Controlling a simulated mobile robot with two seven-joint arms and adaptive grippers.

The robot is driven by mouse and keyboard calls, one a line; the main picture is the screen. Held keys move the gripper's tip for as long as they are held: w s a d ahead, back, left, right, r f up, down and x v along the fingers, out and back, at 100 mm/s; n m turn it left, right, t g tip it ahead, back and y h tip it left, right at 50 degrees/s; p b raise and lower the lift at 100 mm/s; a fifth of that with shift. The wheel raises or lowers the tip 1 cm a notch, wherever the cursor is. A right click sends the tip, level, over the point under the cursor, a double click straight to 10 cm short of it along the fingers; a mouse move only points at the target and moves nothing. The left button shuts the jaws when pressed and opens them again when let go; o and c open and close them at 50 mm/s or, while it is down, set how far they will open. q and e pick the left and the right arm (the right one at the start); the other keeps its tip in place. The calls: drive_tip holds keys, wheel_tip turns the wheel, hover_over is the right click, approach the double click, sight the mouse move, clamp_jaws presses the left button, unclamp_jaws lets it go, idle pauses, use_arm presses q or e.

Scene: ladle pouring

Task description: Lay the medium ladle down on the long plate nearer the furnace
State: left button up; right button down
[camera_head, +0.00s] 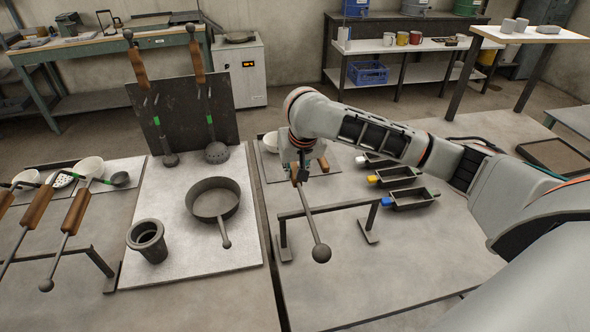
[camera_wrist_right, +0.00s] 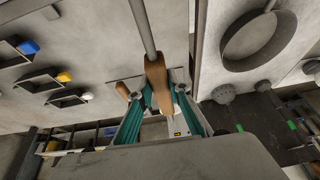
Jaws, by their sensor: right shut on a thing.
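My right gripper (camera_head: 304,168) is shut on the wooden handle (camera_wrist_right: 157,82) of a ladle. The ladle's steel rod (camera_head: 312,225) slopes toward the camera and ends in a dark ball. The rod crosses over the bar of a black rest stand (camera_head: 340,205); I cannot tell if they touch. A white bowl (camera_head: 271,141) shows left of the gripper, over a long dark plate (camera_head: 272,172); the gripper hides whether it joins this handle. A second wooden piece (camera_wrist_right: 122,90) shows beside the held handle. Another long plate (camera_head: 130,163) lies at the left. My left gripper is not in view.
Wooden-handled ladles (camera_head: 75,210) lean on a stand at the left. A pan (camera_head: 213,200) and a dark crucible (camera_head: 148,241) stand on the pale middle board. Moulds (camera_head: 410,198) with coloured ends lie right of the stand. A white cabinet (camera_head: 240,72) with a display stands behind.

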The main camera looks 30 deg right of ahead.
drive_tip(key=shift+f, duration=0.1)
drive_tip(key=c, duration=1.8)
unclamp_jaws()
drive_tip(key=shift+s+f, duration=0.1)
drive_tip(key=shift+f, duration=0.15)
drive_tip(key=v, duration=0.6)
drive_tip(key=w+v, duration=0.1)
drive_tip(key=v, duration=0.5)
drive_tip(key=w+r+v, duration=0.1)
drive_tip(key=v, duration=0.5)
drive_tip(key=shift+w+d+r, duration=0.1)
drive_tip(key=shift+d+r, duration=0.15)
drive_tip(key=shift+r, duration=0.15)
